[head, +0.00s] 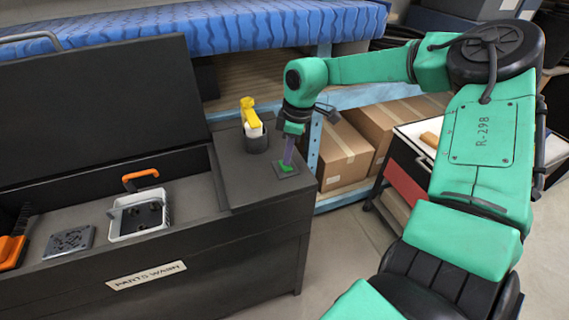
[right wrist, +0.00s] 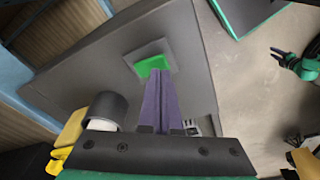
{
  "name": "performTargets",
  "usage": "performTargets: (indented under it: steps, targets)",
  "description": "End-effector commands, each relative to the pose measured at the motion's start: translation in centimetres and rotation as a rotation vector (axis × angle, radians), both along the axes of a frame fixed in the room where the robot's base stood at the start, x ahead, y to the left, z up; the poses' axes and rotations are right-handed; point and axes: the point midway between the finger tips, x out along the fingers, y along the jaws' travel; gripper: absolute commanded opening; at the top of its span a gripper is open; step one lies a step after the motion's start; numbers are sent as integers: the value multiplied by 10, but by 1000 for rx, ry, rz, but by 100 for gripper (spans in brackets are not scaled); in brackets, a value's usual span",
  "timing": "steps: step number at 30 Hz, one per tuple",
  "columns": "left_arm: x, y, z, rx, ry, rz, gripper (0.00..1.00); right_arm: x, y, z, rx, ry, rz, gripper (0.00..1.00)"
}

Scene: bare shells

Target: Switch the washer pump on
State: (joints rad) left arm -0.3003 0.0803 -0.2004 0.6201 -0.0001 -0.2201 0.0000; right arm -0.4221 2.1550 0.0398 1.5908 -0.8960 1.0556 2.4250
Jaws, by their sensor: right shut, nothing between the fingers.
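The parts washer (head: 150,272) is a dark cabinet with its lid raised and a label on its front. A bright green switch (head: 286,168) sits on a grey square plate on the raised right-hand top of the washer. It also shows in the right wrist view (right wrist: 152,66). My right gripper (head: 288,161) points down at the switch, its purple fingers (right wrist: 161,74) together with nothing between them. The fingertips are at the edge of the green pad and hide part of it. I cannot tell if they press it. My left gripper is not seen in the head view.
A yellow-and-white bottle (head: 251,115) stands in a dark cup (head: 256,142) behind and left of the switch. The washer's basin holds a white basket (head: 126,226) with an orange-handled item beside it. Cardboard boxes (head: 345,154) sit on a blue rack behind. Floor lies right of the washer.

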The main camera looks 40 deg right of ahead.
Motion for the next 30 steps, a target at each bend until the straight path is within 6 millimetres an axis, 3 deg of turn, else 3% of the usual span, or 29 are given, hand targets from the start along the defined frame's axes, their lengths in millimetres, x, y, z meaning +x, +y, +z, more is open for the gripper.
performTargets:
  steps: [30]
  targets:
    - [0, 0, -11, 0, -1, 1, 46, 0, 0, -11, 0, 0, 1, 0]
